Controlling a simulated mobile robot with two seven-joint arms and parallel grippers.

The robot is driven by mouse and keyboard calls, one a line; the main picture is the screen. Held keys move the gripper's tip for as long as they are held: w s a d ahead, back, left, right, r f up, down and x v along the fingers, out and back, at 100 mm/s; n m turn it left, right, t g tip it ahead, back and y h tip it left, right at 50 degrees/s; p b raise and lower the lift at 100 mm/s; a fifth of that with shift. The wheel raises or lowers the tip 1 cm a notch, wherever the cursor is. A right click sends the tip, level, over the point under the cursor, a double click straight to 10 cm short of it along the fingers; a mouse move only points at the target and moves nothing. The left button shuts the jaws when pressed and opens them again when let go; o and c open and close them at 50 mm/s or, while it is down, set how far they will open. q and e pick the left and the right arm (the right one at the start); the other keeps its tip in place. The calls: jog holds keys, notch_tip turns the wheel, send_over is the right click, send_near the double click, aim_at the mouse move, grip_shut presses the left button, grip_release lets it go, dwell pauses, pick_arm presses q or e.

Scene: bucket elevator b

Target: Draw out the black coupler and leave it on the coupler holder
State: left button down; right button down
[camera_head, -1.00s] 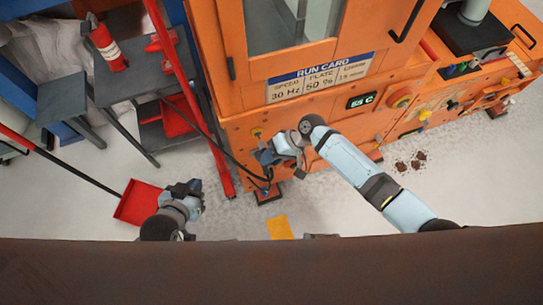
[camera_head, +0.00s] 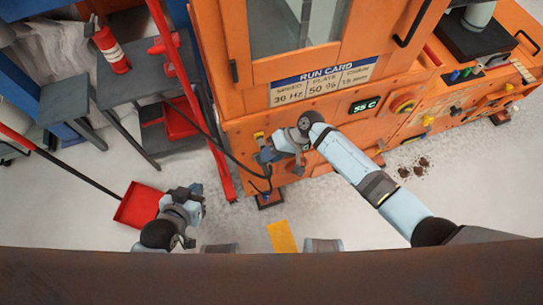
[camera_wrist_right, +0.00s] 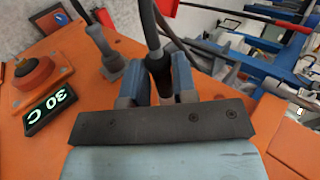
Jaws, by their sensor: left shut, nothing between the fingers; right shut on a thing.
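The black coupler (camera_wrist_right: 158,68), with a dark hose running up from it, is between the blue-grey fingers of my right gripper (camera_wrist_right: 160,88) in the right wrist view. My right gripper (camera_head: 266,157) is shut on it, close to the orange machine's lower front left corner in the head view. The coupler's lower end is hidden behind the gripper body, so I cannot tell whether it is seated. A grey upright fitting (camera_wrist_right: 108,55) stands on the orange panel beside the gripper; I cannot tell whether it is the coupler holder. My left gripper (camera_head: 191,190) is shut and empty, above the floor.
The orange machine (camera_head: 235,135) carries a run card (camera_head: 322,83), a green display (camera_head: 364,105) and a knob (camera_head: 403,103). A red post (camera_head: 190,95) and grey shelves (camera_head: 135,90) stand left. A red dustpan (camera_head: 138,204) and yellow sheet (camera_head: 282,237) lie on open floor.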

jog(key=shift+w+a, duration=0.1)
jog(key=shift+w, duration=0.2)
jog(key=c, duration=0.8)
grip_release()
jog(key=p+v, duration=0.1)
jog(key=v, duration=1.3)
